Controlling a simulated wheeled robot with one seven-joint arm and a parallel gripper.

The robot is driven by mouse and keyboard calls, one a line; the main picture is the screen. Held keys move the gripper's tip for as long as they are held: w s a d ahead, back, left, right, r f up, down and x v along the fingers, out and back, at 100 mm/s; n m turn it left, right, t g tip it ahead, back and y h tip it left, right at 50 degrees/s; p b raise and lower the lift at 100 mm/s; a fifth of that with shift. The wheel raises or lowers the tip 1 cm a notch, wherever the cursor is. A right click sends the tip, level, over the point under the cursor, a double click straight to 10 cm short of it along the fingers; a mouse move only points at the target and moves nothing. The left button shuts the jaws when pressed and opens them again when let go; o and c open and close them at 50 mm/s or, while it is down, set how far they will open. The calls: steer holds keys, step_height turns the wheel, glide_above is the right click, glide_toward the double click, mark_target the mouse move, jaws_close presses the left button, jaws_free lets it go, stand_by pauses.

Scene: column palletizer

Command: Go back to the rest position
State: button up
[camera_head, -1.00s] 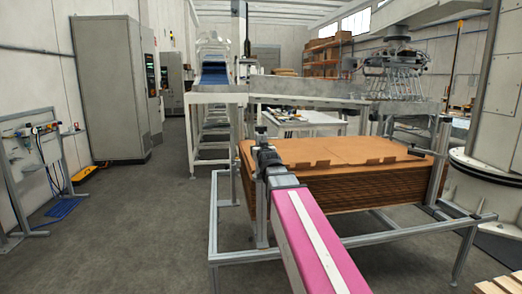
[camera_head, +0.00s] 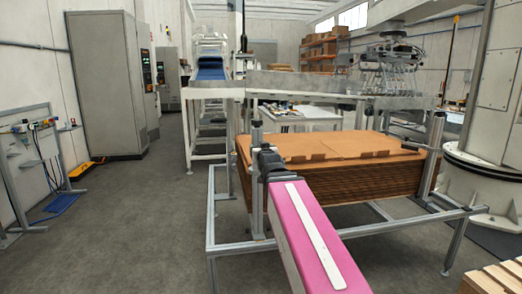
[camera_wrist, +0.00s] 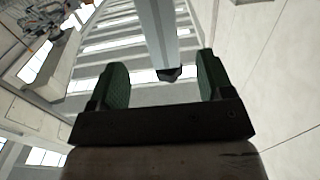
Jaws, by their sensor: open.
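My gripper (camera_wrist: 162,85) shows in the wrist view with its two green-padded fingers apart and nothing between them. Beyond the fingers I see the ceiling and a pale vertical post (camera_wrist: 158,30). In the head view my pink arm reaches forward from the bottom, and its dark wrist end lies in front of the stack of brown cardboard sheets (camera_head: 345,148). My fingers cannot be made out in the head view.
A metal frame (camera_head: 212,225) surrounds the cardboard stack. A conveyor (camera_head: 212,68) stands behind it. Grey cabinets (camera_head: 105,85) and a tool stand (camera_head: 35,160) are at left. A wooden pallet (camera_head: 497,277) is at lower right. The floor (camera_head: 130,220) at left is clear.

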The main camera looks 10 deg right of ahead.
steer(key=s+f+g, duration=0.2)
steer(key=f+g, duration=0.2)
steer(key=f, duration=0.8)
steer(key=s+f+g, duration=0.2)
steer(key=f+g, duration=0.3)
steer(key=f, duration=0.8)
steer(key=s+f+g, duration=0.9)
steer(key=s+f, duration=0.6)
steer(key=f, duration=0.3)
steer(key=shift+s, duration=0.15)
